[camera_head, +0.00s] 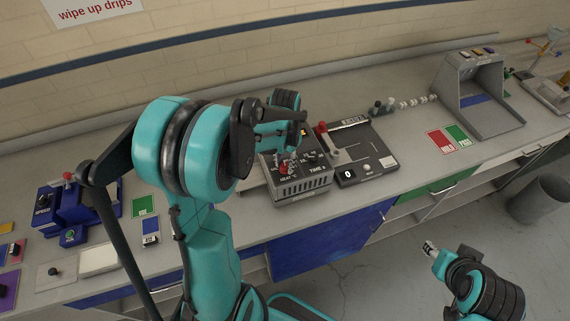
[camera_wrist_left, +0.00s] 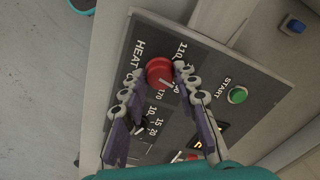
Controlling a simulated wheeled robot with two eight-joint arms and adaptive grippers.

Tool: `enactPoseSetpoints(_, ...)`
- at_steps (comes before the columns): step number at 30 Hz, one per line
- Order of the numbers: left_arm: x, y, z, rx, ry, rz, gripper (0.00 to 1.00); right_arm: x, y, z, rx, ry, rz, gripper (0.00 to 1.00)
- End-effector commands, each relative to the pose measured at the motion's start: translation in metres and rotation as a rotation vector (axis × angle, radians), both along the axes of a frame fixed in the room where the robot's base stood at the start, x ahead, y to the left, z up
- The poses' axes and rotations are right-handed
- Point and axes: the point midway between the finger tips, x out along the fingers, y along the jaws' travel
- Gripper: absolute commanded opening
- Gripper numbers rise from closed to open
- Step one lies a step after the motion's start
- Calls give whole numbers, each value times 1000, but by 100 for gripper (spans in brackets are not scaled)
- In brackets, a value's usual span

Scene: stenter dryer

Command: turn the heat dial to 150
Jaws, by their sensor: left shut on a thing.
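The grey stenter dryer panel (camera_head: 306,187) sits on the bench, with HEAT and TIME labels. Its round red heat dial (camera_wrist_left: 159,72) has a white pointer line that slants to the lower right in the left wrist view, towards the 170 side of the scale. The exact reading is unclear because some numbers are partly hidden. My left gripper (camera_wrist_left: 158,73) is shut on the dial, one fingertip at each side; it also shows over the panel in the head view (camera_head: 289,160). My right gripper (camera_head: 430,248) is away from the bench at lower right; its jaws are unclear.
A green START button (camera_wrist_left: 237,95) and a small display (camera_wrist_left: 207,137) are on the panel. A black device with a red-knobbed lever (camera_head: 358,152) stands close to its right. A blue machine (camera_head: 72,207) is far left, and a grey hood (camera_head: 483,95) far right.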

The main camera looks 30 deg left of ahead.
Motion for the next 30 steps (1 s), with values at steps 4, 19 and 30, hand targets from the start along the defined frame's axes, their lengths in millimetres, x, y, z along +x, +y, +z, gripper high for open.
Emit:
enactPoseSetpoints(4, 0, 0, -1, 1, -1, -86, 1, 0, 0, -4, 0, 0, 0, 40)
enactPoseSetpoints(19, 1, 0, 0, 1, -1, -205, 1, 0, 0, -6, 0, 0, 0, 40)
enactPoseSetpoints(30, 1, 0, 0, 1, -1, -205, 43, 0, 0, -6, 0, 0, 0, 40)
